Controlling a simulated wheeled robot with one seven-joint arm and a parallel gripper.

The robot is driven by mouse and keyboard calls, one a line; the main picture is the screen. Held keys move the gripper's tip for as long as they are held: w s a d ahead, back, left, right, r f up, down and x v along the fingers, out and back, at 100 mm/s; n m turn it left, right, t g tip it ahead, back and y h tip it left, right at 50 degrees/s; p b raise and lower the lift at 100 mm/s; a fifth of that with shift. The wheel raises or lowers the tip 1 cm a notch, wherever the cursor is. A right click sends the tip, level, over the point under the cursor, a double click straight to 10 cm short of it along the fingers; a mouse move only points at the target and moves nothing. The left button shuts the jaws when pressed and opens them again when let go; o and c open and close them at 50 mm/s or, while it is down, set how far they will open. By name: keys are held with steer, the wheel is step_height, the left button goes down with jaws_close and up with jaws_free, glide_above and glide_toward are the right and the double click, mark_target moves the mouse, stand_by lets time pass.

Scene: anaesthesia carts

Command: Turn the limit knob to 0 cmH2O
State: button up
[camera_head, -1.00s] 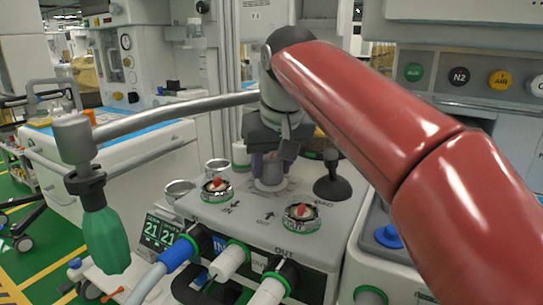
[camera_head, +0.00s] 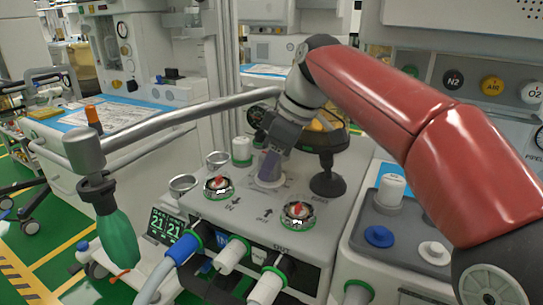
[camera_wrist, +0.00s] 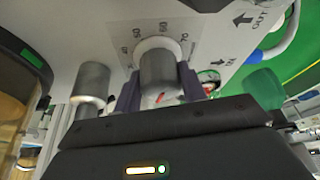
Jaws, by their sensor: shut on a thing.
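The limit knob (camera_wrist: 158,70) is a grey cylinder on a white base, with a printed number scale around it; 40, 50, 60 and 70 are readable in the wrist view. A small red mark shows on the knob's near end. My gripper (camera_wrist: 160,88) has one dark purple finger on each side of the knob and is shut on it. In the head view my gripper (camera_head: 268,163) leans over the knob's pale base (camera_head: 268,183) on the machine's top panel. The fingers hide most of the knob there, and the 0 mark cannot be made out.
A black mushroom-shaped knob (camera_head: 327,180) stands close right of my gripper. Two gauges with red centres, the left gauge (camera_head: 218,187) and the right gauge (camera_head: 298,214), sit in front. A grey bar (camera_head: 190,113) crosses at left, with a green bag (camera_head: 116,238) hanging from its end.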

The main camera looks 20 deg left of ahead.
steer(key=shift+w+r+n+g, duration=0.1)
steer(key=shift+n+g, duration=0.6)
steer(key=shift+n, duration=1.2)
steer(key=o, duration=1)
